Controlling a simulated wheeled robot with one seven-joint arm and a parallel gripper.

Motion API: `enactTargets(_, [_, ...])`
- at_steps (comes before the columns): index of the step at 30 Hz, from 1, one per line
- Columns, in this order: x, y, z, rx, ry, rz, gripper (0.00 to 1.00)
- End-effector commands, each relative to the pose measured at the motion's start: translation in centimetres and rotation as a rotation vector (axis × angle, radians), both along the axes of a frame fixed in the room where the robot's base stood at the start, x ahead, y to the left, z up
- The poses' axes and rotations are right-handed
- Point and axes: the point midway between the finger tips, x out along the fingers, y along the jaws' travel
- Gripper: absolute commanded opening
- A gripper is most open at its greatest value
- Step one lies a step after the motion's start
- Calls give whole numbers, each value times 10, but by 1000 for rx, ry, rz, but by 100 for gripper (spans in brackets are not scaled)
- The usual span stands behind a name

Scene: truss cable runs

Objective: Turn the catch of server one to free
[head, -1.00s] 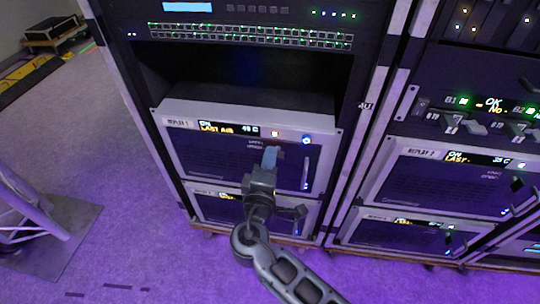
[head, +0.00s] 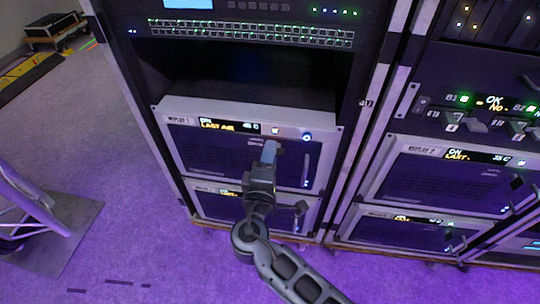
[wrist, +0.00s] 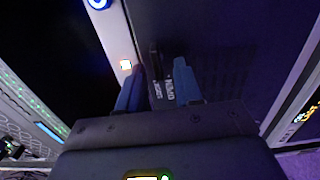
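Server one (head: 185,150) is the grey-framed unit labelled "REPLAY 1", with a dark front and a lit display (head: 228,126). My gripper (head: 269,148) is in front of its upper middle face, below the square amber light, and hides part of it. In the wrist view my gripper (wrist: 158,80) has its two blue fingers apart, one on each side of small printed lettering on the dark panel. A small dark piece (wrist: 154,58) shows between the fingers and may be the catch; its setting cannot be read. I cannot tell whether the fingers touch the panel.
A vertical handle (head: 306,170) stands at the right of the server's face. A similar unit (head: 215,203) sits below it, and server two (head: 450,180) is in the right rack. A truss foot (head: 60,235) stands on the floor at left.

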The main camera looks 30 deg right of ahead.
Motion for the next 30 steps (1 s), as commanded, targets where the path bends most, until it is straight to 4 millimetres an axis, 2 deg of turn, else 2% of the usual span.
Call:
enactTargets(8, [-5, 4, 0, 0, 0, 1, 34])
enactTargets(21, [-56, 41, 0, -1, 1, 2, 34])
enactTargets(30, [-63, 46, 0, 1, -1, 0, 34])
